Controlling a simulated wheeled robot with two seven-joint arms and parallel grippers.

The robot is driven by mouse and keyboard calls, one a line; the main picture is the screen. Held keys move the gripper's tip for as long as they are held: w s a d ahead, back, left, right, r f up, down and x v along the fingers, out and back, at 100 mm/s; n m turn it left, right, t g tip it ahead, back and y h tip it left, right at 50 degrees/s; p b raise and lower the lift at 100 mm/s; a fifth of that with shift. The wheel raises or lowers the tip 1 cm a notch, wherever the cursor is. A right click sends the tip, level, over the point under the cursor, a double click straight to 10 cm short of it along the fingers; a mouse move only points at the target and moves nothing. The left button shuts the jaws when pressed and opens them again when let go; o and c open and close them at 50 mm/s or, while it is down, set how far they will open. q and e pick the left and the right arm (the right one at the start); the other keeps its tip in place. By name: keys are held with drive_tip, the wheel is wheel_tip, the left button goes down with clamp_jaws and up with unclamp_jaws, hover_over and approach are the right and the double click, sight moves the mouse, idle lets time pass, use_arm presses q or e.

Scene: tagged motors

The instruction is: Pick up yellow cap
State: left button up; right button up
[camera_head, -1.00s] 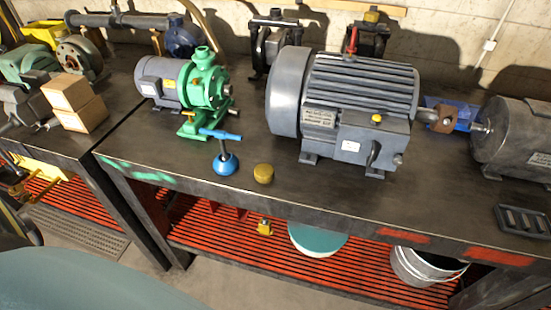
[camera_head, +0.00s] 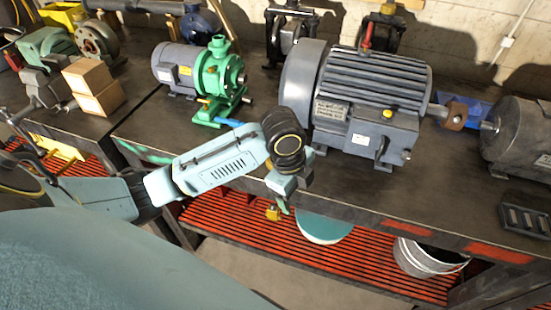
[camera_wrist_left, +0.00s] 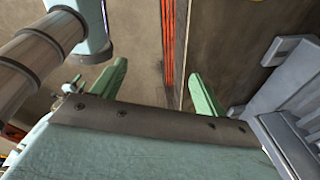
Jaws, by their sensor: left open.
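In the earlier head view a round yellow cap stands on the bench near its front edge, left of the big grey motor. Now my left arm and gripper cover that spot, and I cannot make the cap out clearly. My left gripper (camera_head: 284,203) is over the front edge of the bench, its green fingers pointing down. In the left wrist view its two fingers (camera_wrist_left: 155,92) are apart, with nothing between them but the bench edge and the shelf below. The cap does not show there. My right gripper is not in view.
The big grey motor (camera_head: 365,90), with a small yellow knob (camera_head: 387,113), stands right of my gripper. A green pump (camera_head: 217,80) stands behind my forearm. A yellow item (camera_head: 273,213), a teal-topped round container (camera_head: 325,228) and a bucket (camera_head: 430,258) sit below the bench.

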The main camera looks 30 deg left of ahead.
use_arm(q)
drive_tip(key=w+a+r+m+g+y, duration=0.1)
drive_tip(key=w+a+r+m+y, duration=0.1)
drive_tip(key=w+a+r+m, duration=0.55)
drive_tip(key=a+f, duration=0.1)
drive_tip(key=f, duration=0.2)
drive_tip(key=a+f+n, duration=0.1)
drive_tip(key=f, duration=0.2)
drive_tip(key=a+f+n, duration=0.1)
drive_tip(key=f, duration=0.3)
drive_tip(key=shift+w+a+b, duration=0.3)
drive_tip(key=shift+w+b, duration=0.05)
drive_tip(key=shift+b, duration=0.05)
drive_tip(key=shift+c, duration=0.3)
drive_tip(key=c, duration=1)
